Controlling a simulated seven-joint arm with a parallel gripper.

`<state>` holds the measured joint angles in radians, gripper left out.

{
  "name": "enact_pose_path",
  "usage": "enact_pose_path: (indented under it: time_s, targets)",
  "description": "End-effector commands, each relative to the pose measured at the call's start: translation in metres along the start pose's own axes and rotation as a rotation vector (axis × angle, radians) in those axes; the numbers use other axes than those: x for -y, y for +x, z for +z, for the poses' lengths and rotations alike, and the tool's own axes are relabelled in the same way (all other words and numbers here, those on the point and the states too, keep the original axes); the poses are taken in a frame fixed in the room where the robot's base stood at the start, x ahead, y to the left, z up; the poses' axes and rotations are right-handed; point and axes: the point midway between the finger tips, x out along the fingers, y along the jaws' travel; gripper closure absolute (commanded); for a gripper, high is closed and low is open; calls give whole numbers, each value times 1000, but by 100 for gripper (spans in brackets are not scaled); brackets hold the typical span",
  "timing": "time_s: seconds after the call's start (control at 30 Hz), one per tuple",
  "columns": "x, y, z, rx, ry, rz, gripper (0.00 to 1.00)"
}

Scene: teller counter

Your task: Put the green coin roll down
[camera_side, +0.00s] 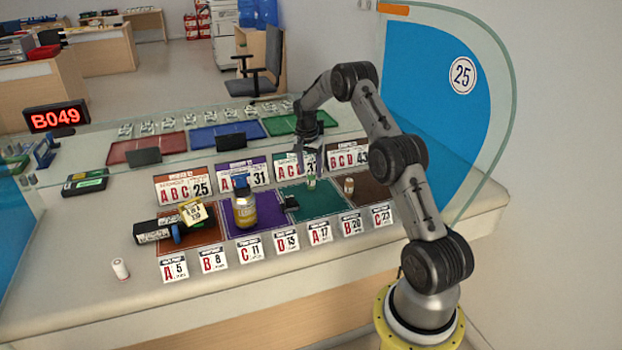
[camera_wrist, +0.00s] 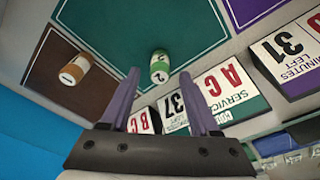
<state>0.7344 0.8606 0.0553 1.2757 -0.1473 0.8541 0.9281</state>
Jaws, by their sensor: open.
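My gripper (camera_side: 311,168) is open above the green mat, pointing down. In the wrist view its two purple fingers (camera_wrist: 160,76) are spread wide, with the roll between and just beyond the tips and a gap on each side. Nothing is held.
Sign cards (camera_side: 286,241) line the front; larger signs stand behind.

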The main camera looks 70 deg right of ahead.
Motion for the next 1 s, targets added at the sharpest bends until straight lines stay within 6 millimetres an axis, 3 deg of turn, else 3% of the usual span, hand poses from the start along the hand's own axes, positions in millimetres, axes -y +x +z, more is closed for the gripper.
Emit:
enact_pose_path:
  time_s: [0.2, 0.57, 0.67, 0.77, 0.9, 1.0]
  targets:
    - [1, -45, -1, -3, 0, -3, 38]
    - [3, -88, 9, -6, -34, -13, 38]
    - [7, -121, 33, -18, -117, -41, 38]
    - [6, -166, 73, -34, -247, -84, 38]
    - [-11, -224, 136, -61, -455, -146, 38]
    - [-32, -257, 179, -82, -602, -193, 38]
